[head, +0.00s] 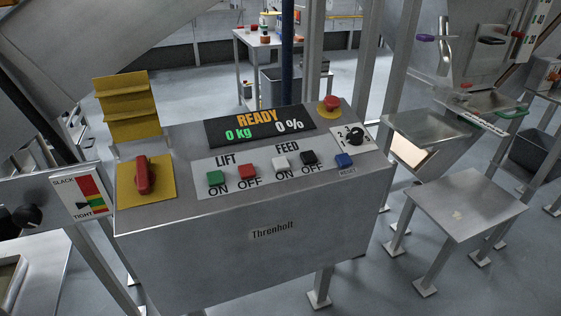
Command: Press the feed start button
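The grey control console (250,235) stands at the centre of the head view. The white FEED ON button (281,163) is on its light panel, with the black FEED OFF button (309,158) just to its right. The green LIFT ON button (216,178) and red LIFT OFF button (248,171) are to the left. The display (262,124) above reads READY, 0 kg and 0 %. Nothing covers the buttons. Neither of my grippers shows in the head view.
A red rotary switch (144,175) is at the console's left and a red mushroom button (329,105) at the back right. A blue button (344,160) and black knob (355,137) are on the right. A metal table (467,205) stands right of the console.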

